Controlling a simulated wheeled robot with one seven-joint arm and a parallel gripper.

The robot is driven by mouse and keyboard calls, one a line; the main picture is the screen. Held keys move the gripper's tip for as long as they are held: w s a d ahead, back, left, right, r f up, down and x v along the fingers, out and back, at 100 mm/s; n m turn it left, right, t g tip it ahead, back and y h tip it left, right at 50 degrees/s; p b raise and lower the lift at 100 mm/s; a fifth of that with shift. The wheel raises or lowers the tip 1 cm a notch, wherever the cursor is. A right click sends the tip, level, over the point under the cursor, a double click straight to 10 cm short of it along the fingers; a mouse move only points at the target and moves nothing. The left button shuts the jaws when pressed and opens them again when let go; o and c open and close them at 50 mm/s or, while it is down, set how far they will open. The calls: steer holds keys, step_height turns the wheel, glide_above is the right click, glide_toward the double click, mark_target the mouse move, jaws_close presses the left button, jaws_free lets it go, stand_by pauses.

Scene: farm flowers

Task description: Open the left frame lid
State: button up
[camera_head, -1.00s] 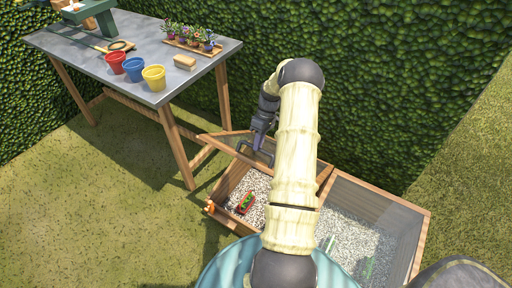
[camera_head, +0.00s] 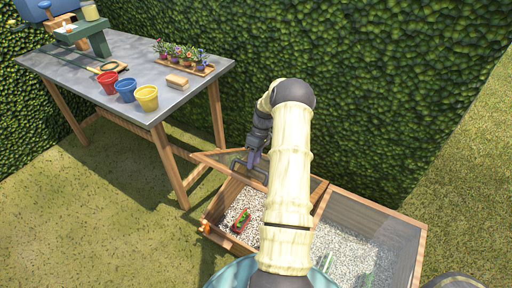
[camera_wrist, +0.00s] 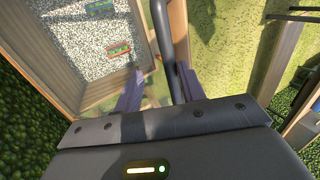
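The left frame lid (camera_head: 216,158) is a glazed panel with a wooden rim. It stands raised and tilted at the back of the left cold frame (camera_head: 213,207), whose gravel bed is exposed. A dark bar handle (camera_head: 246,168) is on the lid and also shows in the wrist view (camera_wrist: 161,35). My gripper (camera_head: 254,160) is at the handle; my arm hides part of the frame. In the wrist view, the purple fingers of my gripper (camera_wrist: 159,82) stand apart. The handle passes between them, closer to the right finger; I cannot tell whether it touches.
A red and green object (camera_head: 241,220) lies on the left frame's gravel. The right frame (camera_head: 420,250) has its glass lid down. A grey-topped table (camera_head: 190,92) with pots and flowers stands back left, near the raised lid. A hedge (camera_head: 350,70) is behind; grass is open at left.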

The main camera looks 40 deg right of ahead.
steer(key=p+v, duration=0.1)
steer(key=v, duration=1.6)
steer(key=shift+w, duration=0.2)
steer(key=shift+a, duration=0.15)
steer(key=a+r+m+h, duration=0.1)
steer(key=a+r+h, duration=0.25)
steer(key=a, duration=1.65)
steer(key=s+a+r+m+t, duration=0.1)
steer(key=s+a+m+t, duration=0.25)
steer(key=s+a, duration=1.3)
step_height(320, 180, up, 17)
steer(key=p, duration=1.6)
steer(key=shift+s+h+p, duration=0.35)
steer(key=shift+h, duration=0.1)
